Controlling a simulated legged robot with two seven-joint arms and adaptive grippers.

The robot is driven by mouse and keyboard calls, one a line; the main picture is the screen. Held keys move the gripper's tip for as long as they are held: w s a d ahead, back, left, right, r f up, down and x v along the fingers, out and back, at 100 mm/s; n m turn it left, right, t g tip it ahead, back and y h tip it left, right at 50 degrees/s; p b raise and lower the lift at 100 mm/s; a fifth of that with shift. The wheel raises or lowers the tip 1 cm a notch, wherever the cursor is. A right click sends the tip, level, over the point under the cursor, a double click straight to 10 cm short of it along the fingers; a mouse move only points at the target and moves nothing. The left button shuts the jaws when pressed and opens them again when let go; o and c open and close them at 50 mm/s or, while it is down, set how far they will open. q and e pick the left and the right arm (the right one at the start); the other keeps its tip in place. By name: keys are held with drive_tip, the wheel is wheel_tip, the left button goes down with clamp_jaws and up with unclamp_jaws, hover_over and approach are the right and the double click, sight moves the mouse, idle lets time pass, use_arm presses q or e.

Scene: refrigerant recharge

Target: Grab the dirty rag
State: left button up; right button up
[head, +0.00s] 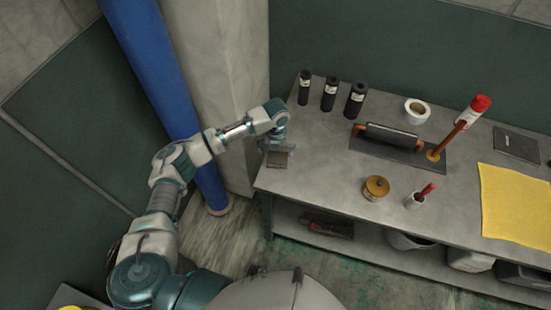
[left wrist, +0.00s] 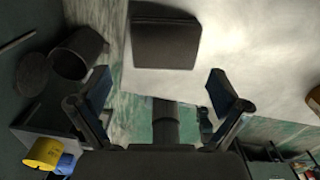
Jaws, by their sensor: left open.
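A small dark grey, flat, square piece that looks like the folded dirty rag (head: 279,159) lies at the left front corner of the workbench (head: 330,180). In the left wrist view this dark piece (left wrist: 165,40) lies beyond the fingertips, roughly centred between them. My left gripper (head: 277,143) is at this corner, very close to the piece in the head view. In the left wrist view my left gripper (left wrist: 160,90) has its two fingers wide apart with nothing between them. My right gripper is not in view.
Several items stand on the bench: black bottles (head: 330,94), a tape roll (head: 417,110), a trowel-like tool (head: 390,135), a brass-coloured tin (head: 376,188) and a red-topped tube (head: 480,104). A yellow cloth (head: 515,205) lies at the right. A blue pipe (head: 160,75) rises at the left.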

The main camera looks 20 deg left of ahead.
sight(277, 158)
use_arm(q)
drive_tip(key=shift+d+f, duration=0.15)
drive_tip(key=shift+f, duration=0.15)
drive_tip(key=f, duration=0.4)
drive_tip(key=shift+w+d+f, duration=0.1)
drive_tip(key=shift+w+f, duration=0.1)
drive_tip(key=shift+f, duration=0.35)
drive_tip(key=c, duration=0.9)
drive_tip(key=shift+r, duration=0.1)
drive_tip(key=shift+c, duration=0.8)
drive_tip(key=shift+r, duration=0.1)
